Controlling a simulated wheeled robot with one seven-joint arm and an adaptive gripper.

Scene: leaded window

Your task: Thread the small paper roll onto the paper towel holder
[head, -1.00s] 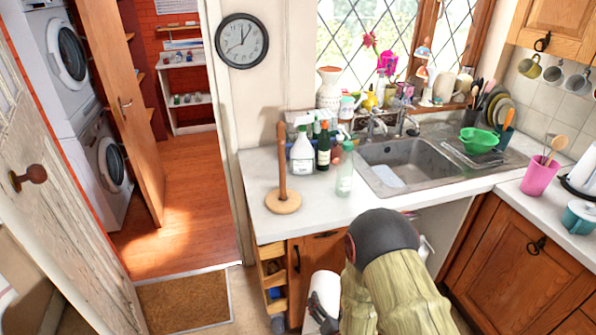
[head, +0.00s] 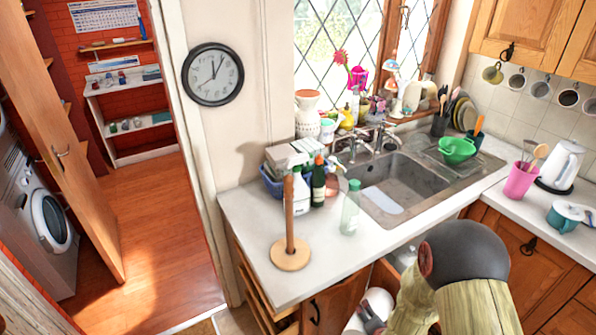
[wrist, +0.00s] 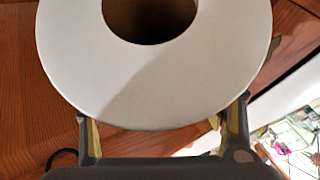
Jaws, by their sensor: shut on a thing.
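The paper towel holder (head: 291,256) is a round wooden base with an upright wooden rod. It stands bare near the left front corner of the white counter in the head view. My gripper (wrist: 163,128) is shut on the small paper roll (wrist: 66,62), a white roll with a wide brown core hole that faces the wrist camera. One finger shows on each side of the roll. In the head view the roll (head: 379,298) is partly hidden by my arm, at the bottom, in front of the counter and to the right of the holder.
A white spray bottle (head: 301,190), a dark bottle (head: 318,184) and a clear green bottle (head: 350,210) stand behind and right of the holder. The sink (head: 405,185) lies farther right. Counter left of the holder is clear. Wooden cabinet fronts (head: 340,303) are below.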

